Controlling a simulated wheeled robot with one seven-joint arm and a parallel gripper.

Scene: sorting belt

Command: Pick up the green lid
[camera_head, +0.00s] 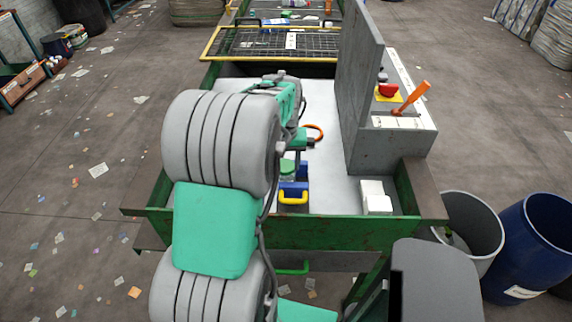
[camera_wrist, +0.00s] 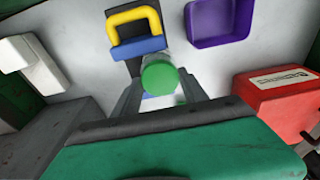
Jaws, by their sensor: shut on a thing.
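The green lid (camera_wrist: 159,77) is a round disc low in the middle of the wrist view, between the two fingers of my gripper (camera_wrist: 160,88). The fingers are shut on it, one on each side. Something pale and glassy shows beside the lid, but I cannot tell whether the two are joined. In the head view the lid (camera_head: 287,167) is a small green patch just right of my arm, which hides most of my gripper.
A blue and black thing with a yellow handle (camera_wrist: 130,22) stands close by the lid. A purple tray (camera_wrist: 217,42), a red box (camera_wrist: 288,100) and a white block (camera_head: 375,198) are around it. A grey wall (camera_head: 360,90) rises on the right.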

